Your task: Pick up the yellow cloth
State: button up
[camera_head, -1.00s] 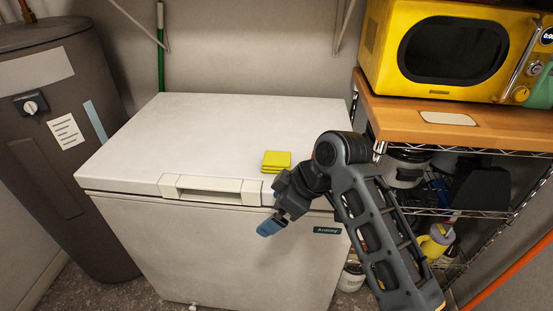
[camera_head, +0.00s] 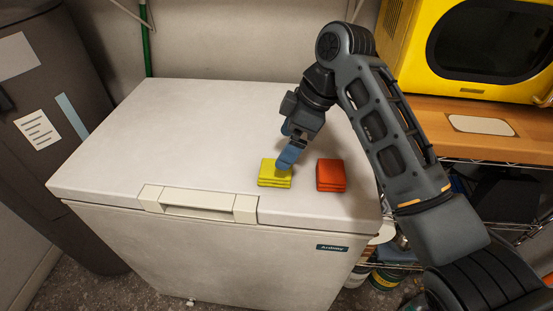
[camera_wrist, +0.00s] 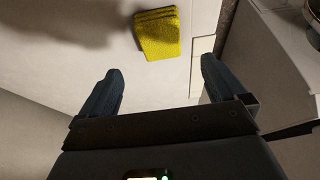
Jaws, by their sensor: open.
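The yellow cloth (camera_head: 273,174) lies folded in a small stack on the white lid of a chest freezer, near its front edge. My gripper (camera_head: 286,158) is over the lid at the cloth's upper right, and its blue fingertip overlaps the cloth in the head view. In the wrist view the gripper (camera_wrist: 162,88) is open, with its two blue fingers apart and nothing between them. The yellow cloth (camera_wrist: 158,34) shows there beyond the fingertips, between their lines and apart from them.
A folded red cloth (camera_head: 330,175) lies just right of the yellow one on the freezer (camera_head: 150,130). The freezer handle (camera_head: 199,202) is at the front edge. A wooden shelf (camera_head: 450,130) with a yellow microwave (camera_head: 480,45) stands at right. The lid's left part is clear.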

aim_at(275, 172)
jog(key=shift+x, duration=1.15)
jog(key=shift+d+p+x, duration=0.25)
jog(key=shift+p+x, duration=0.1)
jog(key=shift+x, duration=1)
jog(key=shift+d+p+x, duration=0.2)
jog(key=shift+p+x, duration=0.15)
jog(key=shift+x, duration=1)
jog(key=shift+s+f, duration=0.15)
jog(key=shift+c, duration=0.4)
jog(key=c, duration=1.1)
jog(key=shift+o, duration=0.2)
